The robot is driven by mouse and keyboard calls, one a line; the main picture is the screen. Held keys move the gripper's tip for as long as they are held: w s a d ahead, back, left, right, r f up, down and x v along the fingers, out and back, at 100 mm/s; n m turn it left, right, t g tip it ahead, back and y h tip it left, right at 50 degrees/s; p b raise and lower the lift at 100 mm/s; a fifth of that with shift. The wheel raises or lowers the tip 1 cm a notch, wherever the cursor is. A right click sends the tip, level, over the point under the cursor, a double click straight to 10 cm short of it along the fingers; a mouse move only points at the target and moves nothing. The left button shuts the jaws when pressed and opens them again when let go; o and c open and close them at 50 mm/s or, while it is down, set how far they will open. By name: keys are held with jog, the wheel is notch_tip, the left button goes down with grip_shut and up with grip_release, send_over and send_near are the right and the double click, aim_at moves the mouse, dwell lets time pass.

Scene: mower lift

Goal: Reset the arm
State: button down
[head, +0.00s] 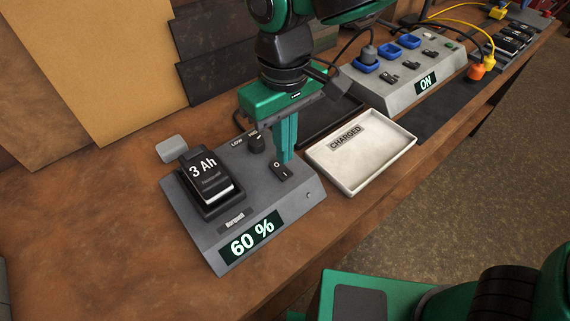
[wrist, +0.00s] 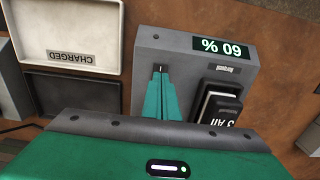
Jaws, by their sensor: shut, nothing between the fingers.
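My gripper (head: 286,158) is shut and empty, its green fingers together and pointing down over the grey charger (head: 240,200). In the head view the fingertips are close to the black rocker switch (head: 281,171), beside the LOW/MID knob (head: 256,144). I cannot tell if they touch the switch. In the wrist view the gripper (wrist: 160,72) hides most of the switch. The charger's display (head: 250,235) reads 60 %. A black 3 Ah battery (head: 205,178) sits in the charger's slot; it also shows in the wrist view (wrist: 222,104).
A white tray labelled CHARGED (head: 375,165) stands right of the charger, with a dark tray (head: 330,122) behind it. Boards lean at the back left.

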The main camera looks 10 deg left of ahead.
jog(key=shift+r, duration=1.25)
